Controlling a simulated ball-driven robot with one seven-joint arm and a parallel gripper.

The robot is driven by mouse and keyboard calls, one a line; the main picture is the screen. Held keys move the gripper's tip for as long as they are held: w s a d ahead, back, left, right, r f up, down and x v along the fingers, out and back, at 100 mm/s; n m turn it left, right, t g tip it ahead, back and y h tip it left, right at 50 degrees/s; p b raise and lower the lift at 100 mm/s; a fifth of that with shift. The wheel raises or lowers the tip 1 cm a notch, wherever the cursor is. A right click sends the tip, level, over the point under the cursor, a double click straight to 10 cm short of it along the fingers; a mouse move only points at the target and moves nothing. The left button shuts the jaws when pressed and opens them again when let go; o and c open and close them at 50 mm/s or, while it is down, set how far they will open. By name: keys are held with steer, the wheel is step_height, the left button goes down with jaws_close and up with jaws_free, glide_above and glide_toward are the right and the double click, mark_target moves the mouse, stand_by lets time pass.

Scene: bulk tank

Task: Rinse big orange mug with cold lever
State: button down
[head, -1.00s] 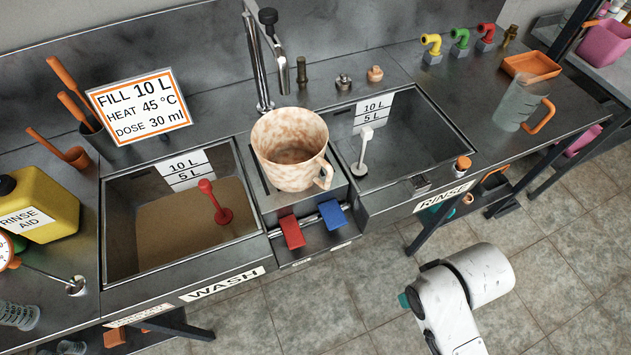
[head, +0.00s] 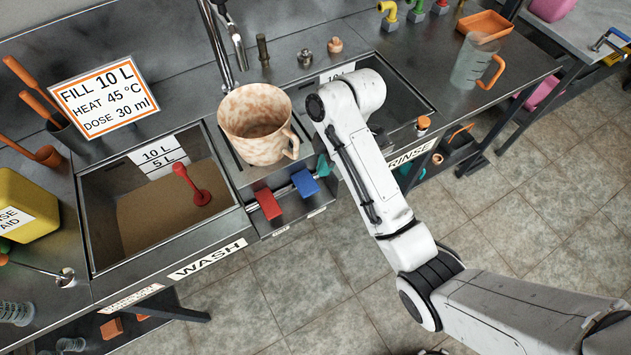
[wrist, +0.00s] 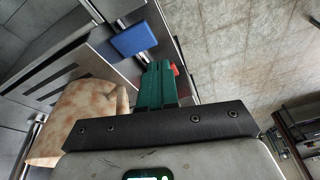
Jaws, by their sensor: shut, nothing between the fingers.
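The big orange mug (head: 252,135) is pale orange with brown blotches. It stands upright on the drain strip between the two basins, below the tap (head: 238,45), handle to the right. It also shows in the wrist view (wrist: 75,115). The blue lever (head: 305,184) sticks out of the front panel, right of the red lever (head: 268,204). My gripper (head: 325,165) has teal fingers, shut and empty, just right of the blue lever in the head view. In the wrist view the fingers (wrist: 157,68) are close to the blue lever (wrist: 134,40); contact is unclear. A bit of red shows behind them.
The wash basin (head: 230,228) with brown water is at left, holding a red plug. My arm covers much of the rinse basin (head: 412,100) at right. A clear jug (head: 473,65) with orange handle stands beyond it. Open floor lies in front.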

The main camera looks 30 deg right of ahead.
steer(key=w+r+n, duration=0.1)
steer(key=w+d+r+n, duration=0.1)
steer(key=w+r+n, duration=0.1)
stand_by(0.4)
steer(key=b, duration=0.6)
glide_above(310, 189)
steer(key=d, duration=0.1)
steer(key=f, duration=0.8)
steer(key=shift+w+d, duration=0.1)
steer(key=shift+d, duration=0.1)
steer(key=shift+d+p+x, duration=0.1)
steer(key=shift+d+x, duration=0.1)
steer(key=shift+x, duration=0.7)
steer(key=shift+d+p+x, duration=0.1)
steer(key=shift+d+x, duration=0.05)
steer(key=shift+x, duration=0.8)
steer(key=shift+d+p+x, duration=0.1)
steer(key=shift+d+x, duration=0.1)
steer(key=shift+x, duration=0.7)
steer(key=shift+f, duration=0.25)
